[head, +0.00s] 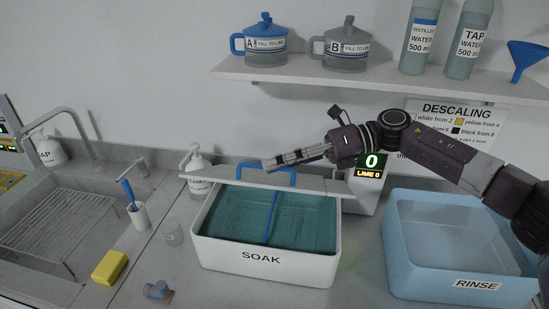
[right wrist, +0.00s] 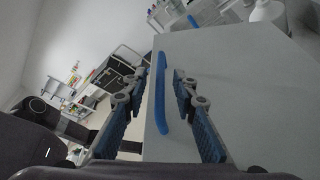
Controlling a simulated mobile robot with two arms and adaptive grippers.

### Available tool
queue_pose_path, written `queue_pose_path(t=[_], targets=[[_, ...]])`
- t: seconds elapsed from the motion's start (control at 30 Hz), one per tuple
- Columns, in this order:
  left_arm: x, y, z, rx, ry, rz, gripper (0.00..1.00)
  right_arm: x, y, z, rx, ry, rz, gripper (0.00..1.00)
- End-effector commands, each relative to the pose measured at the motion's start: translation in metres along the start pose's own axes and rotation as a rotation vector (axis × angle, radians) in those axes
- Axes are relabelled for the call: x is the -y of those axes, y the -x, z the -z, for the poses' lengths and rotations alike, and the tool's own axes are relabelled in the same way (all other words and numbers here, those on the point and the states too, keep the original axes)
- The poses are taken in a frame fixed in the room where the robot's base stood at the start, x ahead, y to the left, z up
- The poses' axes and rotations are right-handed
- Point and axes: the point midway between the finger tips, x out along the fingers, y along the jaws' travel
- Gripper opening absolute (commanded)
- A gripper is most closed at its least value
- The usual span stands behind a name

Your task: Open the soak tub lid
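The white soak tub (head: 265,262) stands on the counter, with teal liquid and a blue strip across it showing through its uncovered front. Its pale lid (head: 235,179) lies along the back edge of the tub, seen nearly edge-on; I cannot tell its exact tilt. The lid's blue handle (head: 286,170) is partly hidden by my right gripper (head: 272,164). In the right wrist view the blue handle (right wrist: 160,95) runs between the parted fingers of my right gripper (right wrist: 160,78), with gaps beside it. The pale lid (right wrist: 235,100) fills the right side there. My left gripper is out of view.
A blue rinse tub (head: 390,235) stands to the right. A shelf (head: 300,73) with jugs and bottles hangs above.

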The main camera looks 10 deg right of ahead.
Motion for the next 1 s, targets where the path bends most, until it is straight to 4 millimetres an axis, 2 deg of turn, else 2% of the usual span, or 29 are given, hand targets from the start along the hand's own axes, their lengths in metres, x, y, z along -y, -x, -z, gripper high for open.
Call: queue_pose_path(t=[0.13,0.37,0.6,1.0], targets=[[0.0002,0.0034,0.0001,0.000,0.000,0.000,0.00,0.0001,-0.0068,0.0001,0.001,-0.001,0.000,0.26],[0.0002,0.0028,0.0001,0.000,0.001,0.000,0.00,0.0005,-0.0073,0.0005,0.001,-0.001,0.000,0.25],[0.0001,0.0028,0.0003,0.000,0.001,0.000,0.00,0.0004,-0.0070,0.0004,0.001,-0.001,0.000,0.00],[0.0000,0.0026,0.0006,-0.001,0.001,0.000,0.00,0.0004,-0.0065,-0.0009,0.002,-0.003,-0.001,0.00]])
